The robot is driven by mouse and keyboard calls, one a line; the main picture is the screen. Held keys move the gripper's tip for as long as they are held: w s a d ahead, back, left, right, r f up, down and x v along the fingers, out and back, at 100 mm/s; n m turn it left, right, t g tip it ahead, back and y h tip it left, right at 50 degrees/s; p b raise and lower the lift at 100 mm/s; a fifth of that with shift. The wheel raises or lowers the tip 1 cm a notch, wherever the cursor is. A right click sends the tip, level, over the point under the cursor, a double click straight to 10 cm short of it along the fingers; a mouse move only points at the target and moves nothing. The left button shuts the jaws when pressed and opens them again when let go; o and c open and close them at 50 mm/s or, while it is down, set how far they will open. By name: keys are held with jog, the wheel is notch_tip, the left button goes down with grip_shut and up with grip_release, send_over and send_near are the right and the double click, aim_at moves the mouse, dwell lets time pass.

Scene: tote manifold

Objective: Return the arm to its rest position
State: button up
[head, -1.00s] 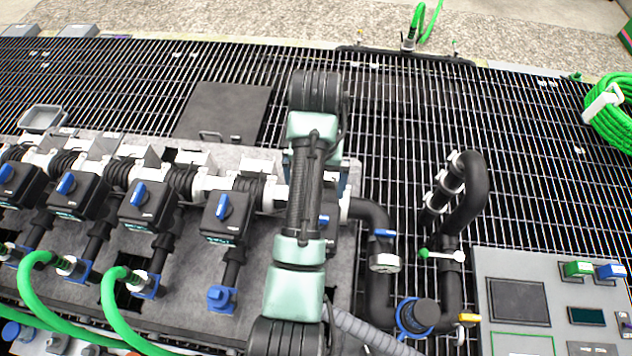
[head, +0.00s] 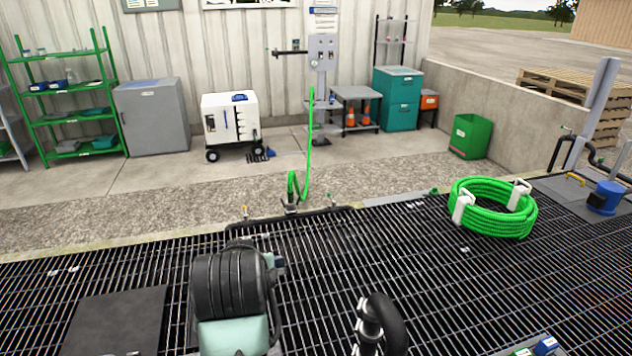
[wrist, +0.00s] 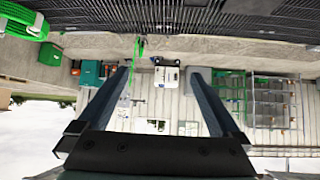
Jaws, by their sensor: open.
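In the wrist view my gripper (wrist: 161,72) is open. Its two dark fingers stand wide apart with nothing held between them. That view is upside down and looks out over the yard toward the wall, with the grating along its top edge. In the head view a black and pale green part of my arm (head: 232,285) rises from the bottom edge over the grating. The gripper itself cannot be made out in the head view.
A black bent pipe (head: 385,322) stands right of my arm. A dark plate (head: 112,325) lies on the grating (head: 330,260) to the left. A coiled green hose (head: 492,207) lies at the right. A white wheeled unit (head: 231,120) and green shelf (head: 70,105) stand by the wall.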

jog(key=s+d+r+t, duration=0.1)
jog(key=d+r+t, duration=0.15)
jog(key=r, duration=0.65)
jog(key=s+d+r+m+t, duration=0.15)
jog(key=r+t, duration=0.25)
jog(key=r, duration=0.4)
jog(key=s+d+r+t, duration=0.1)
jog(key=d+r+t, duration=0.25)
jog(key=r, duration=0.55)
jog(key=s+d+r+t+h, duration=0.1)
jog(key=s+d+r+t, duration=0.2)
jog(key=s+r+t, duration=0.4)
jog(key=s+r, duration=0.7)
jog(key=shift+d+r+m+t+h, duration=0.25)
jog(key=shift+d+m+t+h, duration=0.1)
jog(key=shift+t+h, duration=0.05)
jog(key=shift+s, duration=0.1)
